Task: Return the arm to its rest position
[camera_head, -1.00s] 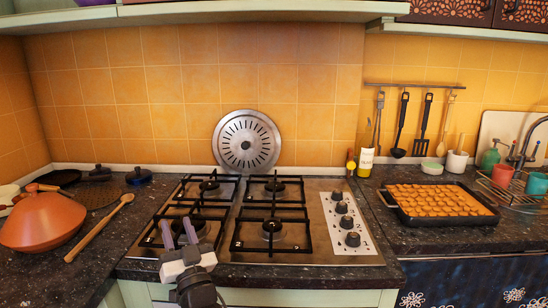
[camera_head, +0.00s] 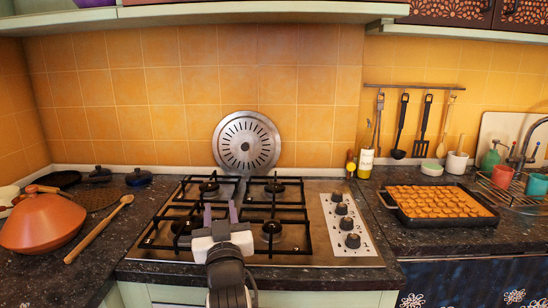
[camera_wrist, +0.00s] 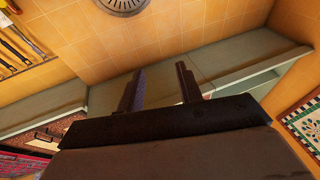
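My gripper (camera_head: 220,212) is in front of and above the front part of the gas hob (camera_head: 308,250), with its two fingers pointing up and toward the tiled wall. The fingers are apart with nothing between them. In the wrist view my gripper (camera_wrist: 159,88) also shows its two fingers spread and empty. That view appears turned over, with the wall tiles at the top and the shelf below them. My arm shows below the gripper at the bottom edge of the head view.
A terracotta tagine (camera_head: 42,222) and a wooden spoon (camera_head: 98,230) are at left. A tray of baked pieces (camera_head: 437,218) and a bottle (camera_head: 366,162) stand right of the hob. A round metal disc (camera_head: 246,142) leans on the wall. A shelf (camera_head: 200,13) runs overhead.

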